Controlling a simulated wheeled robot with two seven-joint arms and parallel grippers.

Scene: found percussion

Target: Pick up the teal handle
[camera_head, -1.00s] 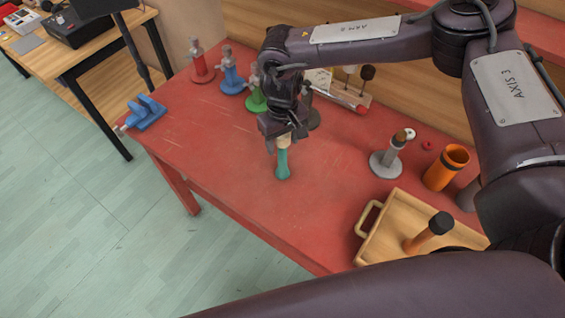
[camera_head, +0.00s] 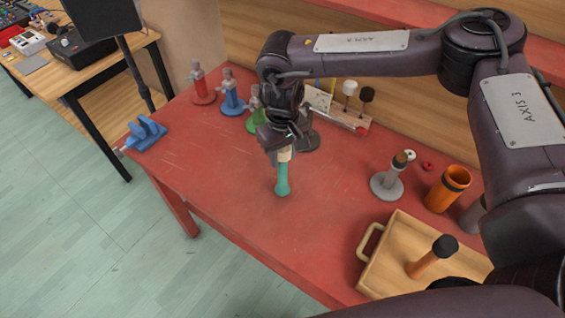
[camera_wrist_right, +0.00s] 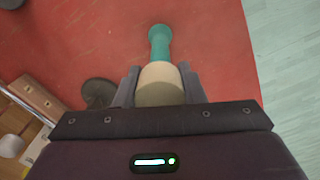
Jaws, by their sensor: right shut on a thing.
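The teal handle (camera_head: 282,182) has a flared teal end and a cream head. My right gripper (camera_head: 280,147) is shut on its cream upper part, over the red table (camera_head: 225,165). In the right wrist view the teal shaft (camera_wrist_right: 160,45) points away from my gripper (camera_wrist_right: 158,85), with the cream head (camera_wrist_right: 160,84) between the two fingers. The handle hangs nearly upright, teal end down; I cannot tell whether it touches the table. My left gripper is not in view.
A wooden tray (camera_head: 372,272) with an orange handle (camera_head: 430,258) is at the front right. An orange cup (camera_head: 447,190) and a grey stand (camera_head: 387,185) are behind it. Red (camera_head: 202,88), blue (camera_head: 231,97) and green figures line the back left. A blue clamp (camera_head: 146,133) sits at the left edge.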

